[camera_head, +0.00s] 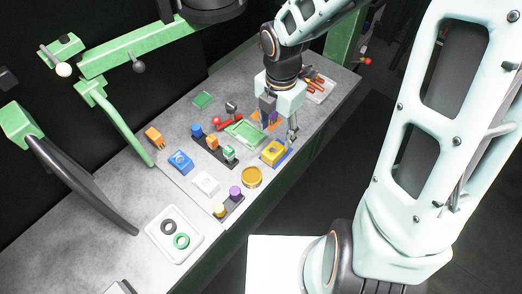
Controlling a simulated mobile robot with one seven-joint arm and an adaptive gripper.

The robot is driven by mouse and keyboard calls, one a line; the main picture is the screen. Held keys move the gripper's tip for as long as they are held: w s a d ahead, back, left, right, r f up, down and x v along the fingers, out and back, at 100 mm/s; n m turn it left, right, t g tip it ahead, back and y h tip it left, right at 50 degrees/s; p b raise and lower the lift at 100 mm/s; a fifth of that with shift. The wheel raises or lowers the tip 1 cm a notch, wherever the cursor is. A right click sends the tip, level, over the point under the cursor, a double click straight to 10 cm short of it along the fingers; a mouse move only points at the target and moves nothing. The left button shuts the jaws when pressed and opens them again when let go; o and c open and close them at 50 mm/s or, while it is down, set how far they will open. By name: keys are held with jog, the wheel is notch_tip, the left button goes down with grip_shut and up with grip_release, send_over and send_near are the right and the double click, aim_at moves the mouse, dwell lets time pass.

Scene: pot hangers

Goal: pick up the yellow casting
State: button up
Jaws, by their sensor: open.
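The yellow casting (270,154) looks like a small yellow block with a dark round mark on top. It sits near the front edge of the grey bench, on or beside a blue piece (284,157). My gripper (279,131) points down just above and behind the casting, with its fingers spread and nothing seen between them. One finger is near the casting's right side. The exact gap between fingers and casting cannot be told.
A round amber dish (252,178) stands left of the casting. A white tray (155,233) holds two rings. Bare bench shows at the lower left.

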jog(key=b, duration=0.1)
send_over(273, 149)
jog(key=s, duration=0.1)
jog(key=f, duration=0.4)
jog(key=shift+s+f, duration=0.2)
jog(key=shift+f, duration=0.1)
jog(key=shift+w+f+b, duration=0.2)
jog(key=shift+f+b, duration=0.05)
jog(key=shift+f, duration=1.3)
jog(key=shift+w+f+b, duration=0.15)
jog(key=shift+f+b, duration=0.1)
jog(key=shift+f, duration=1.25)
jog(key=shift+d, duration=0.1)
grip_shut()
jog(key=shift+r, duration=0.2)
